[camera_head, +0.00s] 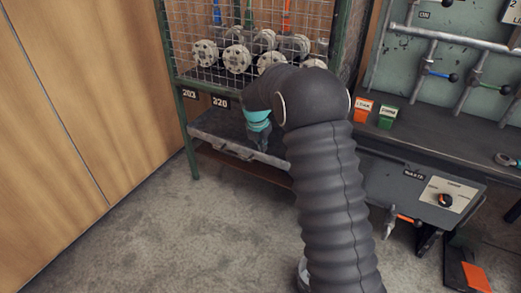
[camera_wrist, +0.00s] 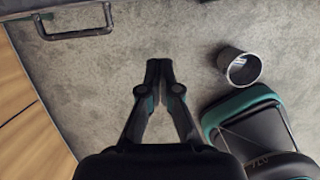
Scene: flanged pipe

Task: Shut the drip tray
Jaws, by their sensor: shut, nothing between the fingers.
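The drip tray (camera_head: 215,128) is a grey metal drawer low in the green rack, under the 203 and 320 labels. It appears to stick out from the front of the rack. A bar handle (camera_head: 235,153) runs along its front. In the wrist view, the tray's edge and handle (camera_wrist: 75,35) show at the upper left. My gripper (camera_head: 264,146) is by the right part of the tray front, partly hidden by my arm. In the wrist view, my gripper (camera_wrist: 159,67) has its fingertips together, empty, to the right of the handle and apart from it in the picture.
Several flanged pipes (camera_head: 236,58) lie behind the rack's mesh. A wooden wall (camera_head: 60,130) stands at the left. A grey cabinet with a rotary knob (camera_head: 445,200) is at the right. A metal cylinder (camera_wrist: 240,68) shows over the floor. The floor (camera_head: 190,230) before the tray is clear.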

